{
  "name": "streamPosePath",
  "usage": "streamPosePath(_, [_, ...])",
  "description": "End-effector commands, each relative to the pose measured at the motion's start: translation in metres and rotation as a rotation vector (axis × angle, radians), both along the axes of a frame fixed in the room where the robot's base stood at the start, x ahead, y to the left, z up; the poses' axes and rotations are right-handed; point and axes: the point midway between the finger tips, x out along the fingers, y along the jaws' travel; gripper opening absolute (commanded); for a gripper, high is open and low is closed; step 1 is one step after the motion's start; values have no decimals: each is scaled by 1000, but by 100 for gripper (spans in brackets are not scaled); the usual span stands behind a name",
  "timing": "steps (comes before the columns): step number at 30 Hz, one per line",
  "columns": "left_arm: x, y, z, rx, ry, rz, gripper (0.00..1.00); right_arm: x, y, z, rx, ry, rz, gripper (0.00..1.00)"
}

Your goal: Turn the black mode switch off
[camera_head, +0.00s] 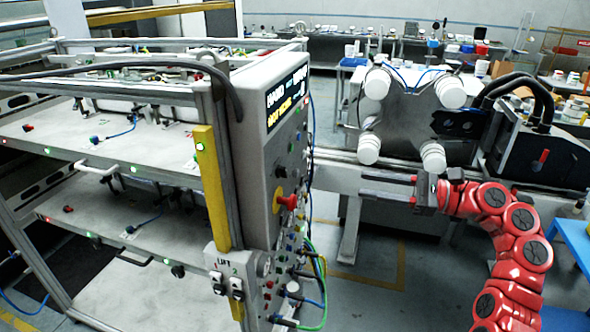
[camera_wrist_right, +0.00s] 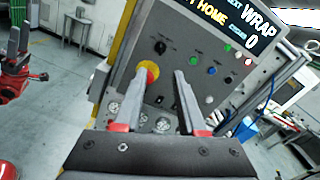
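The black mode switch (camera_wrist_right: 160,47) is a small dark knob on the grey control panel (camera_wrist_right: 181,50) in the right wrist view, above a yellow-ringed stop button (camera_wrist_right: 153,69). In the head view a dark knob (camera_head: 281,171) that looks like it sits above the red stop knob (camera_head: 288,201). The switch's setting is too small to read. My right gripper (camera_wrist_right: 159,76) is open and empty, its two fingers apart in front of the panel. In the head view my right gripper (camera_head: 414,187) is to the right of the panel, with clear space between. A red arm part (camera_wrist_right: 18,75), apparently my left arm, shows at the left edge.
Green (camera_wrist_right: 193,61), blue (camera_wrist_right: 212,71) and other buttons sit right of the switch, under a lit display (camera_wrist_right: 225,25). Cables (camera_head: 318,262) hang from the panel's lower side. A machine with white rollers (camera_head: 369,148) stands behind my right gripper.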

Motion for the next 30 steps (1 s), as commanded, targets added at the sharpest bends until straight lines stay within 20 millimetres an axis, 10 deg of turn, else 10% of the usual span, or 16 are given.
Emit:
streamPosePath(18, [0,0,37,0,0,0,50,42,127,3,5,0,-1,40])
streamPosePath(30, [0,0,45,0,0,0,50,54,161,0,4,-1,-6,40])
